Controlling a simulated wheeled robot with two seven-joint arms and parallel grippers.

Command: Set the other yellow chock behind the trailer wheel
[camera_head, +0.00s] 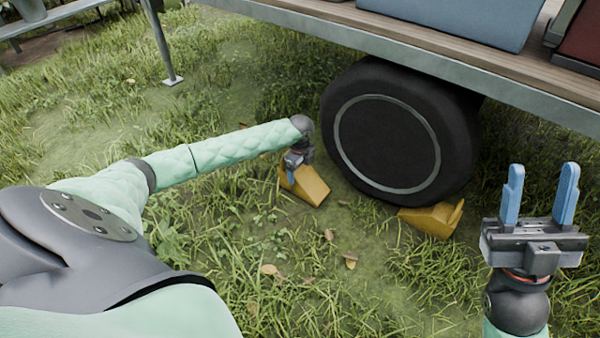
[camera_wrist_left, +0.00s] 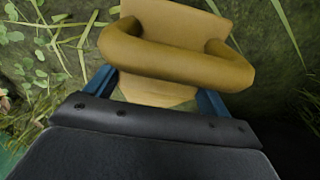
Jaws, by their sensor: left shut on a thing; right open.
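The black trailer wheel (camera_head: 385,135) stands on the grass under the trailer. One yellow chock (camera_head: 305,186) is at the left of the wheel, with a small gap to the tyre in the picture. My left gripper (camera_head: 291,168) is shut on this chock; the left wrist view shows its yellow handle (camera_wrist_left: 175,62) between the blue fingers. I cannot tell whether this chock rests on the ground. The other yellow chock (camera_head: 432,219) lies at the right foot of the wheel, against or very near the tyre. My right gripper (camera_head: 540,200) is open and empty, fingers up, at the right.
The trailer bed (camera_head: 450,62) runs above the wheel and carries a blue crate (camera_head: 445,18) and a dark red one (camera_head: 580,40). A metal leg (camera_head: 163,45) stands at the upper left. Open grass lies in front of the wheel.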

